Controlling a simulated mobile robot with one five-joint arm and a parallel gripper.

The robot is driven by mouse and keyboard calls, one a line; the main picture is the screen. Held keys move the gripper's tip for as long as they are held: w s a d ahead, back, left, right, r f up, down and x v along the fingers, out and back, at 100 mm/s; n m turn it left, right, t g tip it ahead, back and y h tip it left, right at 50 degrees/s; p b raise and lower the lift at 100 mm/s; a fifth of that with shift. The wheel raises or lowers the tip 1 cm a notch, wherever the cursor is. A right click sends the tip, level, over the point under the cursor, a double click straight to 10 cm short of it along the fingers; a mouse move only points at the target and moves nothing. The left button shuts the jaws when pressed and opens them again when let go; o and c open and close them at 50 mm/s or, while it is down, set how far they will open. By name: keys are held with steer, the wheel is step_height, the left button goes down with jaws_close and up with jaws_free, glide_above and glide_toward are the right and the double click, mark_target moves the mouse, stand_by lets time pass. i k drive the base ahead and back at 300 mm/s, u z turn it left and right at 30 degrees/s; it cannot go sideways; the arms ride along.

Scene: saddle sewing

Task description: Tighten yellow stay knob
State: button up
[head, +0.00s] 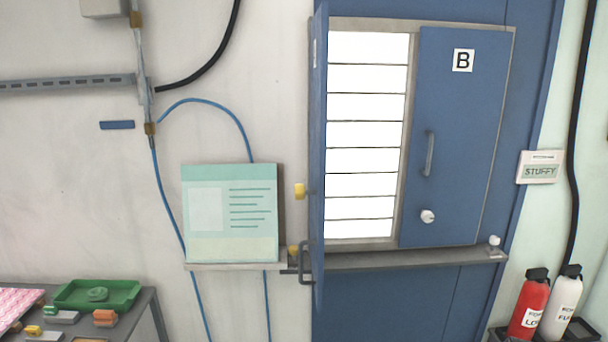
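A yellow knob (300,191) sticks out to the left from the edge-on blue shutter leaf (319,130) at the left of the window opening. A second, smaller yellow piece (292,250) sits lower, at the left end of the grey sill rail, beside a dark pull handle (304,264). I cannot tell from here which of the two is the stay knob, nor how tight either is. My gripper is not in view.
A blue leaf marked B (463,100) covers the window's right side, with a white knob (427,216). A teal notice board (230,214) stands left of the knobs. A cluttered bench (145,315) is lower left; red (530,303) and white bottles (561,303) are lower right.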

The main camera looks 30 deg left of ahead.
mark_target(293, 250)
steer(key=u, duration=0.05)
steer(key=k, duration=0.7)
steer(key=u, duration=0.85)
steer(key=i, duration=0.5)
steer(key=u, duration=0.05)
